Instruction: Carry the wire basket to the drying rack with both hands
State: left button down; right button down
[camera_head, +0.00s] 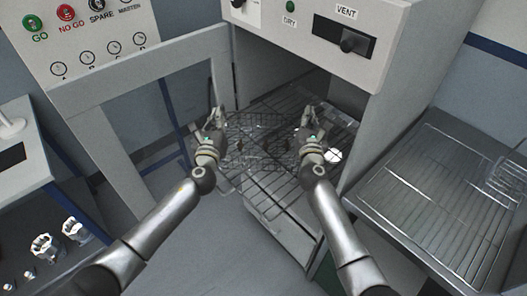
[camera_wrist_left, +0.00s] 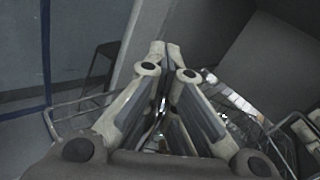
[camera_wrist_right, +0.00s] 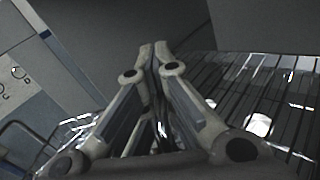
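The wire basket (camera_head: 254,132) is a dark wire mesh box between my two grippers, at the mouth of the open cabinet. Bright metal parts show in or under it. My left gripper (camera_head: 219,112) is at its left end with the fingertips together; basket wires (camera_wrist_left: 78,113) show either side of the fingers in the left wrist view. My right gripper (camera_head: 307,113) is at its right end, fingertips also together. The exact grip on the wire is hidden by the fingers. A slatted metal rack (camera_head: 432,205), seemingly the drying rack, stands at the right.
The cabinet (camera_head: 400,50) has DRY and VENT labels. A wire shelf (camera_head: 290,215) lies below the basket. The open door (camera_head: 95,150) stands left. A wire item (camera_head: 508,178) sits on the right rack's far side; its rest is clear. Metal housings (camera_head: 46,247) lie lower left.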

pick_arm(q)
jog(key=c, duration=2.2)
grip_release()
jog(key=shift+f, duration=0.4)
pick_arm(e)
jog(key=c, duration=2.2)
grip_release()
jog(key=shift+f, duration=0.4)
pick_arm(q)
jog(key=o, duration=0.4)
jog(key=shift+r, duration=0.1)
pick_arm(e)
jog(key=o, duration=0.6)
jog(key=shift+c, duration=0.2)
pick_arm(q)
jog(key=o, duration=0.8)
jog(key=shift+s, duration=0.1)
pick_arm(e)
jog(key=shift+r, duration=0.1)
pick_arm(q)
jog(key=s+a, duration=0.1)
jog(key=s, duration=1)
jog(key=shift+s+a, duration=0.15)
jog(key=shift+s, duration=0.25)
